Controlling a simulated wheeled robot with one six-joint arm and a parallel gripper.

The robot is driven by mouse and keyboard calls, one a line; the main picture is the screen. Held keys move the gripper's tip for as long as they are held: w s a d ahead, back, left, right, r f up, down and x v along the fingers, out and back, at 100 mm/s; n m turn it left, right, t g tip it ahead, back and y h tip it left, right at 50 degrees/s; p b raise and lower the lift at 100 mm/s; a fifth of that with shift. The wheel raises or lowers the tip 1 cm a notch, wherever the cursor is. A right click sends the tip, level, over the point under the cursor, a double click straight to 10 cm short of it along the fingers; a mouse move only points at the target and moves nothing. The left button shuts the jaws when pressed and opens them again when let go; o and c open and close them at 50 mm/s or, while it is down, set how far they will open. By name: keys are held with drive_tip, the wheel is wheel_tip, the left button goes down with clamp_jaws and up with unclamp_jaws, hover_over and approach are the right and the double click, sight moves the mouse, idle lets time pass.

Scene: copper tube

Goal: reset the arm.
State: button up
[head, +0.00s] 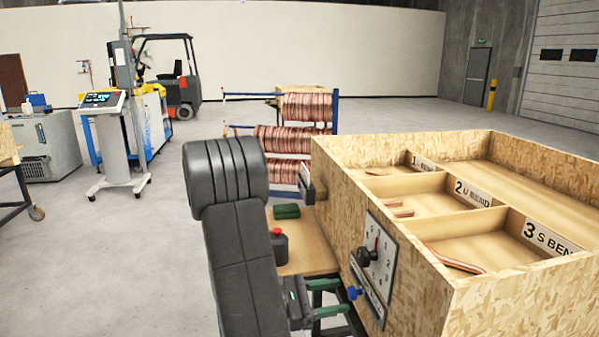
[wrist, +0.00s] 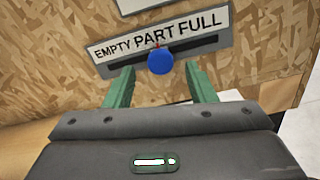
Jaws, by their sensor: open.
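My gripper (head: 342,296) has its two green fingers apart, in front of the side of the chipboard box. In the wrist view the gripper (wrist: 160,84) is open and empty, with one finger to each side of a blue knob (wrist: 160,61). The knob sits just beyond the fingertips, on a slotted plate (wrist: 235,42) marked EMPTY, PART, FULL, near the word PART. The knob also shows in the head view (head: 354,292), just past the fingers. My dark arm rises at the centre of the head view and hides some of the floor and bench.
The chipboard box (head: 505,297) has labelled compartments holding a few copper pieces, and a dial (head: 376,247) on its side. A coil rack (head: 336,112) stands behind.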

sight(349, 294)
drive_tip(key=shift+w+d+p, duration=0.15)
drive_tip(key=shift+w+d, duration=0.05)
drive_tip(key=shift+d, duration=0.95)
drive_tip(key=shift+w+d+p, duration=0.15)
drive_tip(key=shift+w+d, duration=0.05)
drive_tip(key=shift+d, duration=0.9)
